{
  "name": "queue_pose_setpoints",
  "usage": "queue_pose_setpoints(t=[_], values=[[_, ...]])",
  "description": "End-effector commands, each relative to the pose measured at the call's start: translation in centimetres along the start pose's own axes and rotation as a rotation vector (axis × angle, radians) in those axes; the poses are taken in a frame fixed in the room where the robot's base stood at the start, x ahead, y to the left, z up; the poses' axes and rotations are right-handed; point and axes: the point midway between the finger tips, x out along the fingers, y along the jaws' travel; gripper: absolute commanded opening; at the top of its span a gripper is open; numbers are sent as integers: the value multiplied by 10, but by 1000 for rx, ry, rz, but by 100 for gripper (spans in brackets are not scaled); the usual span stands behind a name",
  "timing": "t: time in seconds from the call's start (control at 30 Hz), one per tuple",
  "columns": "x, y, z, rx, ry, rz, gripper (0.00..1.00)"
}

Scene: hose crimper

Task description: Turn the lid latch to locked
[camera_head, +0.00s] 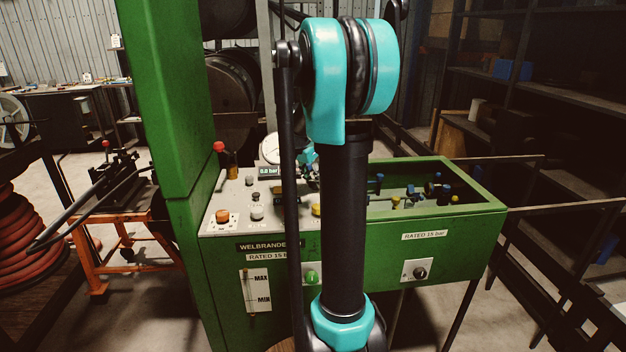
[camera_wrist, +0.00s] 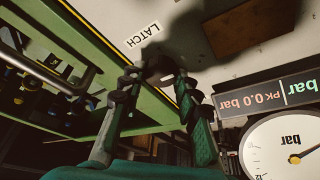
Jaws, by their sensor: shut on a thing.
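The latch (camera_wrist: 160,71) is a small dark part on the pale panel, beside the printed LATCH label (camera_wrist: 142,36) in the wrist view. My gripper (camera_wrist: 156,79) has its two fingers around it, shut on it. The fingers and shadow hide most of its shape, so I cannot tell which way it is turned. In the head view my arm hides the latch and most of my gripper; only a little turquoise of the wrist shows over the panel. The green crimper (camera_head: 455,235) stands in front of me.
A pressure gauge (camera_wrist: 285,150) and a display (camera_wrist: 270,98) reading 0.0 bar sit close to my gripper. The open green trough (camera_head: 484,200) with several fittings lies right of the panel.

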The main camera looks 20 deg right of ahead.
Motion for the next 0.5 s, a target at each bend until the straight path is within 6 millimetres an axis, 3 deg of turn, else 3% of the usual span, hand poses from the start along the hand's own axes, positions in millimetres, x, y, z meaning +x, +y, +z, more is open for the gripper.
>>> queue_pose_setpoints(t=[0.17,0.2,0.37,0.5], values=[[0,0,0,0,-1,-1,3],[0,0,0,0,-1,-1,33],[0,0,0,0,0,-1,53],[0,0,0,0,0,-1,53]])
